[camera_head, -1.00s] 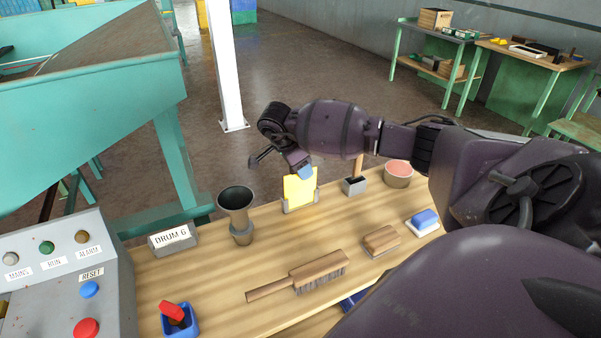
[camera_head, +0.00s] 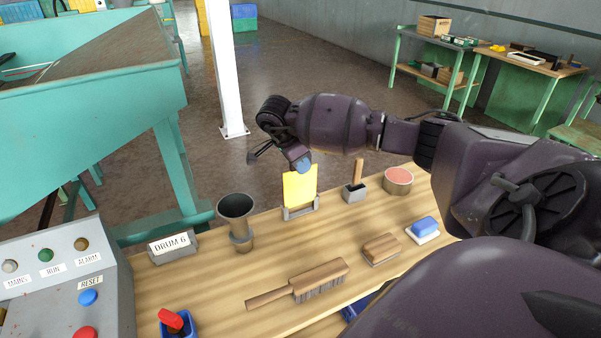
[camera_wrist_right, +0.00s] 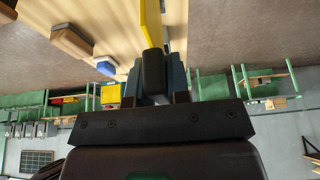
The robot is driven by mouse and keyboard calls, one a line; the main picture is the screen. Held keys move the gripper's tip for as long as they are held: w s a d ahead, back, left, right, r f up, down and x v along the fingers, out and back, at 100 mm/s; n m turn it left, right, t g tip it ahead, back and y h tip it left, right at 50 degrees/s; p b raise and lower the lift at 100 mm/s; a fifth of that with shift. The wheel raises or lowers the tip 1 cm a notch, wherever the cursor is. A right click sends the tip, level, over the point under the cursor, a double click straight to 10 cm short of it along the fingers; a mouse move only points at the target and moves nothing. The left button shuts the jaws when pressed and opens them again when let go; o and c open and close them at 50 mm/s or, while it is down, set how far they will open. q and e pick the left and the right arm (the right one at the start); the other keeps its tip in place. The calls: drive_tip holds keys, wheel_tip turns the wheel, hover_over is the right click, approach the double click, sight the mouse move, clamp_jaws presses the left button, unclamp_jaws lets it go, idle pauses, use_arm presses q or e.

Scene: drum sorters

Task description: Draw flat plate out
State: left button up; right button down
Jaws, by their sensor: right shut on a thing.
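The flat plate (camera_head: 299,187) is a yellow upright sheet on the wooden bench, with its lower edge at a small grey holder (camera_head: 300,212). My right gripper (camera_head: 301,165) is at the plate's top edge and is shut on it. In the right wrist view, the yellow plate (camera_wrist_right: 151,25) extends up from between the jaws of my right gripper (camera_wrist_right: 154,75). I cannot tell whether the plate's lower edge is still inside the holder. My left gripper is not in view.
On the bench stand a grey funnel-shaped cup (camera_head: 236,215), a DRUM 6 sign (camera_head: 173,245), a brush (camera_head: 305,283), a wooden block (camera_head: 381,249), a blue sponge (camera_head: 424,226), a round tin (camera_head: 398,181) and a wooden-handled tool (camera_head: 356,185). A button panel (camera_head: 60,280) is at left.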

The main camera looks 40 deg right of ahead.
wheel_tip(320, 180, up, 17)
drive_tip(key=shift+f, duration=0.15)
idle(0.5)
